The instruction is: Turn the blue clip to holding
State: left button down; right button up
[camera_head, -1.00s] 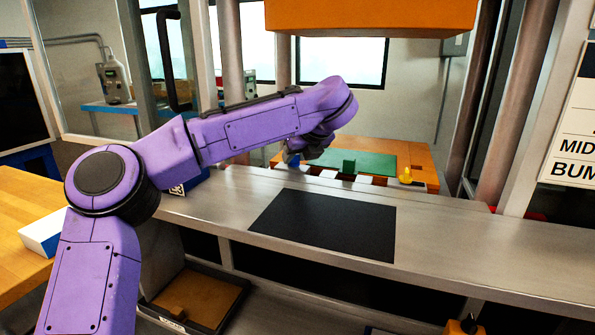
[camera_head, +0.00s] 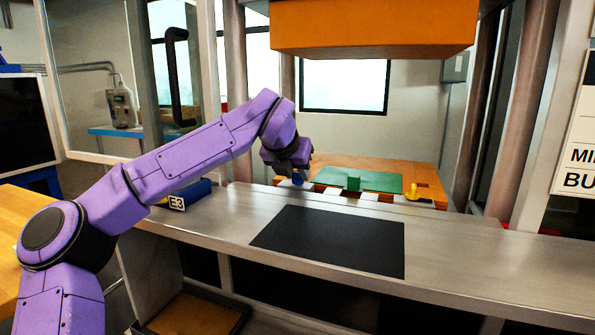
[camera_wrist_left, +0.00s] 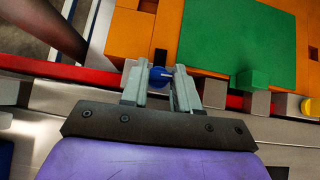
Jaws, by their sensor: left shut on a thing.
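The blue clip (camera_wrist_left: 160,77) sits at the front edge of the orange plate, between the fingers of my left gripper (camera_wrist_left: 161,88) in the left wrist view. The fingers are shut on it, one on each side. A pale line marks the clip's face. In the head view the clip (camera_head: 298,179) shows as a small blue patch under my left gripper (camera_head: 294,166), partly hidden by it. A green clip (camera_head: 353,184) and a yellow clip (camera_head: 412,192) stand along the same edge to the right. My right gripper is not in view.
A green sheet (camera_head: 376,179) lies on the orange plate (camera_head: 335,163). An orange block (camera_head: 370,28) hangs above. A black mat (camera_head: 335,241) lies on the metal counter in front. A blue box marked E3 (camera_head: 190,194) stands left of the plate, near my arm.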

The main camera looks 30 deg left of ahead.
pick_arm(q)
jog(key=shift+f, duration=0.15)
dwell(0.4)
jog(key=c, duration=0.8)
grip_release()
jog(key=shift+c, duration=0.2)
jog(key=shift+s+r, duration=0.25)
jog(key=shift+r, duration=0.15)
jog(key=v, duration=0.9)
jog(key=shift+s+r, duration=0.2)
jog(key=shift+s, duration=0.15)
